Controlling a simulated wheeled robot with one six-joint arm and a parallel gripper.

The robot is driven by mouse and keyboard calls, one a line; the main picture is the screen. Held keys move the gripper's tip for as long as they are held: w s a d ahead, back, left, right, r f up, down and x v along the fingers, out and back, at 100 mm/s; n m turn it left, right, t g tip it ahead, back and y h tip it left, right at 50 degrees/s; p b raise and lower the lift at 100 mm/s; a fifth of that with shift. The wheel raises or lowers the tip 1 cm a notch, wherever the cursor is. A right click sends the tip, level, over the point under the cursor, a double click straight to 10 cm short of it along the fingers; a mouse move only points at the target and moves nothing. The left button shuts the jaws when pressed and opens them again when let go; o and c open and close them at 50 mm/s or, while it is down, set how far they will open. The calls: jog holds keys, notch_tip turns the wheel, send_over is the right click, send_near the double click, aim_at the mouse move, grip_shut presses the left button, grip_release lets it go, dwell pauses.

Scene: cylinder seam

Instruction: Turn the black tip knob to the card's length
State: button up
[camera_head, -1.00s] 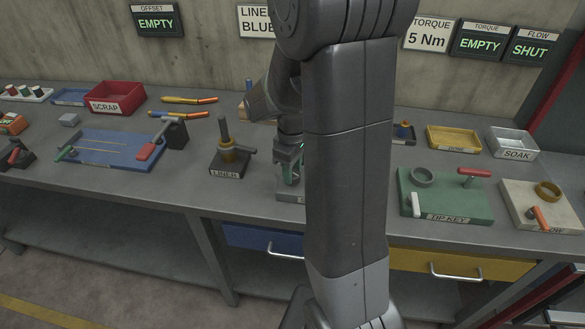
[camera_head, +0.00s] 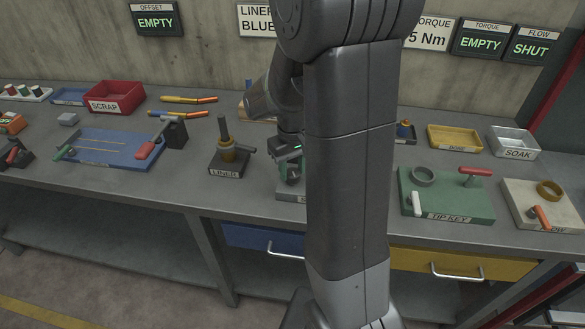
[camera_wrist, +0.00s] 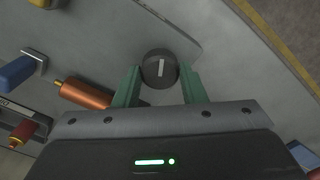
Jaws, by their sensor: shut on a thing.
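The black tip knob (camera_wrist: 159,68) is round and dark, with a pale line on its face running nearly straight up and down in the wrist view. My gripper (camera_wrist: 160,76) has its green fingers on either side of the knob and is shut on it. In the head view my gripper (camera_head: 289,172) is low over a grey block (camera_head: 288,195) on the bench, and my arm hides much of that spot. The knob cannot be made out there. A wall card reads LINER BLUE (camera_head: 256,22) and another reads 5 Nm (camera_head: 428,34). I can read no length on any card.
A copper-coloured cylinder (camera_wrist: 86,94) lies close to the left finger in the wrist view. The liner post (camera_head: 228,155) stands left of my gripper. A green TIP KEY board (camera_head: 460,205) lies to the right. The bench's front edge is close.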

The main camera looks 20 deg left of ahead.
aim_at(293, 171)
jog(key=m, duration=0.5)
dwell(0.6)
jog(key=o, duration=1)
notch_tip(293, 171, up, 14)
jog(key=shift+f+b, duration=0.1)
jog(key=shift+b, duration=0.3)
